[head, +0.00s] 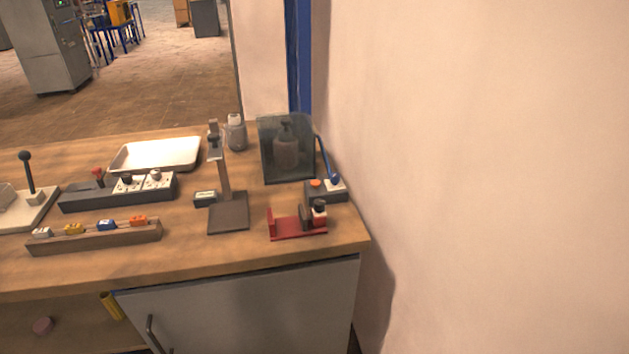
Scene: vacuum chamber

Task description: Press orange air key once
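A small dark control box (327,196) sits near the right end of the wooden bench. On its top is a round orange button (316,183), which looks like the orange air key; I cannot tell whether it is up or pressed in. Just behind the box stands a clear grey chamber (271,165) with a dark bottle-like object (286,145) inside. Neither of my grippers is in view, and nothing touches the box.
A red stand (297,232) with a small dark bottle (319,212) lies in front of the box. Left are a grey post stand (228,213), a wooden rack (96,240) with coloured blocks, including an orange one (138,221), and a white tray (157,154). A wall (480,180) rises right.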

